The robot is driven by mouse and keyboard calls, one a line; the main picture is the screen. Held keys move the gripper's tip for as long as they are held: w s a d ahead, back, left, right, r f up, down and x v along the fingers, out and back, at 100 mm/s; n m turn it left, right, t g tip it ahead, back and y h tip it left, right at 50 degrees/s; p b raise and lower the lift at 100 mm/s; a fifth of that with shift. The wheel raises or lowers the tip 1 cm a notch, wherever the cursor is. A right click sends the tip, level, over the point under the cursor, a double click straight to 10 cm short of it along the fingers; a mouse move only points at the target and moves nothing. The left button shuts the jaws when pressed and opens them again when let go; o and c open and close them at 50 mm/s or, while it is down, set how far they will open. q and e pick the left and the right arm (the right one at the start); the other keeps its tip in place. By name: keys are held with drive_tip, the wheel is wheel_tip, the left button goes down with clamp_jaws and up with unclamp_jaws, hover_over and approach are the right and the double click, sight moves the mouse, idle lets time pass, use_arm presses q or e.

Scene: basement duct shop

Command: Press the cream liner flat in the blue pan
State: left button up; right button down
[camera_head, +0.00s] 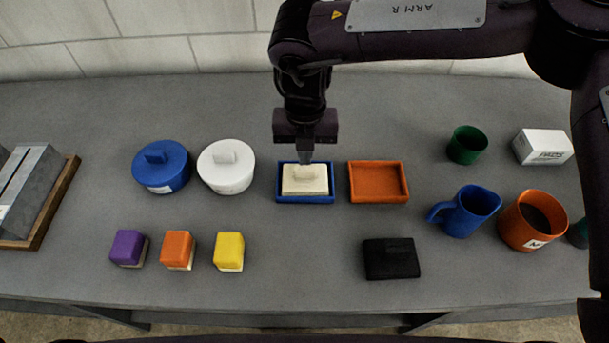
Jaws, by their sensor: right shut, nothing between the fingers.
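The blue pan (306,199) is a shallow rectangular tray on the grey bench, near the middle of the view. The cream liner (303,187) is a pale block with a raised part on top, and it sits inside the pan. My right gripper (306,163) points down over the liner with its fingers shut and nothing between them. Its tips are at or just above the liner's raised part; I cannot tell whether they touch. The gripper hides part of the pan's back rim. My left gripper is not in view.
An orange tray (378,182) stands just right of the pan. A white lidded pot (227,168) and a blue lidded pot (162,167) stand to the left. A black block (391,259), small coloured blocks (177,251) and a blue mug (466,211) are nearby. The bench front below the pan is clear.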

drive_tip(key=shift+f+b, duration=0.55)
drive_tip(key=shift+f, duration=0.3)
idle(0.5)
drive_tip(key=shift+s+f, duration=0.1)
drive_tip(key=shift+f, duration=0.05)
idle(1.0)
drive_tip(key=shift+r+p, duration=0.75)
drive_tip(key=shift+r, duration=0.2)
wheel_tip(320, 180, up, 6)
drive_tip(key=p, duration=0.4)
drive_tip(key=shift+r, duration=0.15)
